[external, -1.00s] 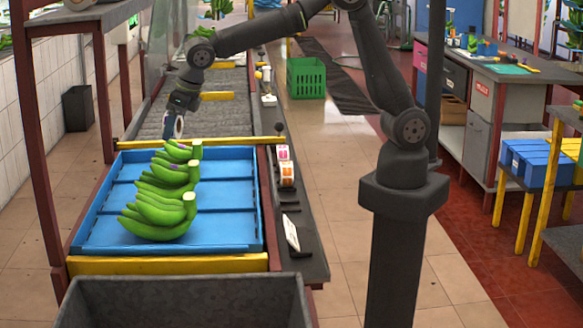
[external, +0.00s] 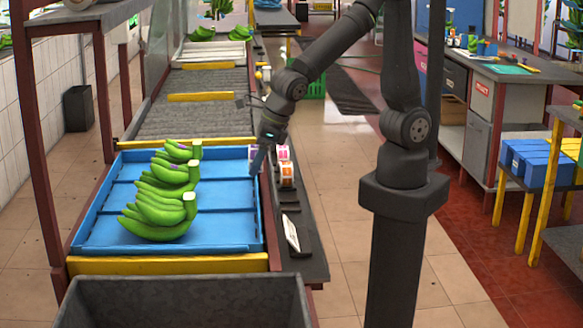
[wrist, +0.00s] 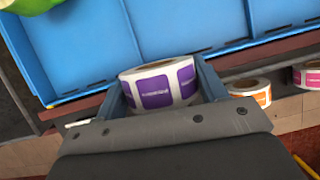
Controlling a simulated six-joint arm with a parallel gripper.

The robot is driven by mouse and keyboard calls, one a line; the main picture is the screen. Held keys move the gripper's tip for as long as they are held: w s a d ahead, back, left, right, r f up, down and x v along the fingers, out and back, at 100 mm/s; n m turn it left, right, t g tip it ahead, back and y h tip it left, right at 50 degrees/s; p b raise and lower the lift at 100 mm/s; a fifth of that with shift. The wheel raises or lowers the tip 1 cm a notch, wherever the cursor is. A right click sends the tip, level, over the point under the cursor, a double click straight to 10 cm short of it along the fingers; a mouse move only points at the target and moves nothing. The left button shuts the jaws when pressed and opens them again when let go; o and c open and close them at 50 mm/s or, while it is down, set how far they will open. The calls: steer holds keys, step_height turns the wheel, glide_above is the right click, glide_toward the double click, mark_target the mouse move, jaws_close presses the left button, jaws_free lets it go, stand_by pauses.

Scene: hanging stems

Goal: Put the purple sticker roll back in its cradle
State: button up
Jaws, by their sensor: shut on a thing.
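The purple sticker roll (wrist: 161,87), white with purple labels, sits between the two fingers of my gripper (wrist: 163,88) in the wrist view. The gripper is shut on it. In the external view my gripper (external: 260,160) points down at the right edge of the blue tray, just left of the ledge with the other rolls, and the roll is mostly hidden there. I cannot make out an empty cradle clearly.
An orange roll (external: 287,170) and a pink roll (external: 283,152) stand on the dark side ledge (external: 313,262). Green banana hands (external: 160,212) lie in the blue tray (external: 228,228). A grey bin (external: 180,298) is in front.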

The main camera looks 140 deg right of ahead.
steer(key=s+a+f, duration=0.3)
steer(key=s+a, duration=0.3)
steer(key=shift+n, duration=0.4)
steer(key=shift+a+f, duration=0.1)
steer(key=shift+f, duration=3.1)
steer(key=o, duration=1.1)
steer(key=shift+o, duration=0.2)
steer(key=v, duration=1.2)
steer(key=shift+s, duration=0.2)
steer(key=shift+w+x, duration=0.1)
steer(key=shift+x, duration=2.95)
steer(key=shift+w+x, duration=0.15)
steer(key=shift+x, duration=2.85)
